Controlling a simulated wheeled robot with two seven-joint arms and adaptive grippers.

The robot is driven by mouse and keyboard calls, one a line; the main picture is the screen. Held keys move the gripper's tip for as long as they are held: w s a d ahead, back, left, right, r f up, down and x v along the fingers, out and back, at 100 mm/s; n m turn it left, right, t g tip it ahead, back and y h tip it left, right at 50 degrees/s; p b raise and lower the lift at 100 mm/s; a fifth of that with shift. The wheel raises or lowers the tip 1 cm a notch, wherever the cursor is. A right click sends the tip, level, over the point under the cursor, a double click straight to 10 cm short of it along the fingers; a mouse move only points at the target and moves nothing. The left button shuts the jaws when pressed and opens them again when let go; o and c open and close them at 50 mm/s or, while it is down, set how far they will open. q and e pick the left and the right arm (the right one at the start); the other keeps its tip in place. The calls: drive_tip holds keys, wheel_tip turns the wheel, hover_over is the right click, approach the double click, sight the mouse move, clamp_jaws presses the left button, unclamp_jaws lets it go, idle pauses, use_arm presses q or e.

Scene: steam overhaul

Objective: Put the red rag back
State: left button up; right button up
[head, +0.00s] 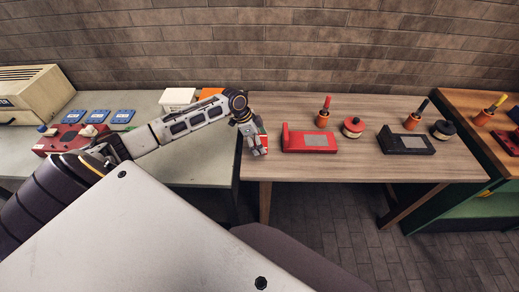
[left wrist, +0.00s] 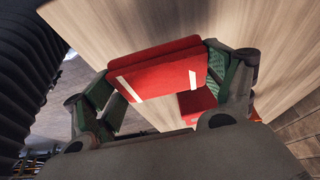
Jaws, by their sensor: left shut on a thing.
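The red rag (left wrist: 165,62) is a folded red pad with white stripes, held between the fingers of my left gripper (left wrist: 158,92) in the left wrist view. In the head view my left gripper (head: 257,146) is shut on it above the left end of the wooden table (head: 290,108), and a bit of the rag (head: 264,143) shows beside the fingers. Another red thing (left wrist: 194,104) shows beyond the rag in the left wrist view. I cannot tell if the rag touches the table. My right gripper is not in view.
A red tray (head: 310,149) with a grey pad, a red-handled tool (head: 324,113) and a red round pot (head: 353,127) stand right of the gripper. A black tray (head: 405,148) is farther right. A grey-green table (head: 190,172) with blue cards (head: 98,116) is at left.

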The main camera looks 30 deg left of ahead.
use_arm(q)
drive_tip(key=shift+f, duration=0.65)
drive_tip(key=shift+f, duration=1.85)
drive_tip(key=shift+f, duration=0.15)
drive_tip(key=o, duration=0.9)
drive_tip(key=shift+c, duration=0.2)
drive_tip(key=v, duration=1.2)
